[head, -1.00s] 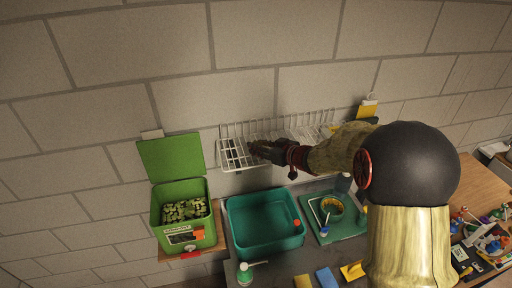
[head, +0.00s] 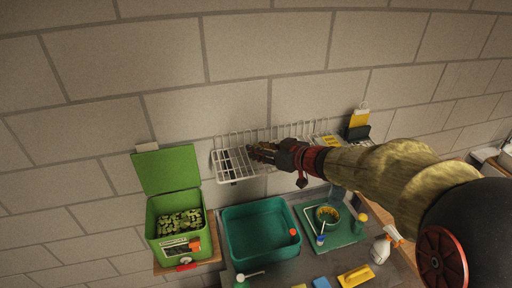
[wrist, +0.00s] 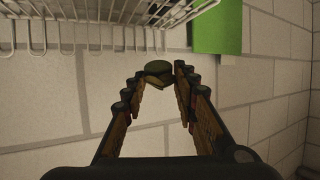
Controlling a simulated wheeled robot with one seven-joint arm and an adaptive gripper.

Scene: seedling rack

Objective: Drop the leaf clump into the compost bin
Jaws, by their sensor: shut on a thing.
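My gripper (head: 258,153) is in front of the white wire rack in the head view. In the wrist view my gripper (wrist: 163,80) is shut on a small olive-green clump (wrist: 158,69), the leaf clump, held between the fingertips. The clump cannot be made out in the head view. The green compost bin (head: 152,226) stands at the left with its lid (head: 167,170) raised against the wall and green leafy bits inside. My gripper is to the right of the bin and higher up. The green lid also shows in the wrist view (wrist: 217,28).
The white wire rack (head: 234,167) is fixed to the wall; its wires (wrist: 85,12) show in the wrist view. Below it are a teal basin (head: 262,254) and a green tray (head: 342,236) holding a round tape-like ring (head: 327,215). A spray bottle (head: 382,247) stands at the right.

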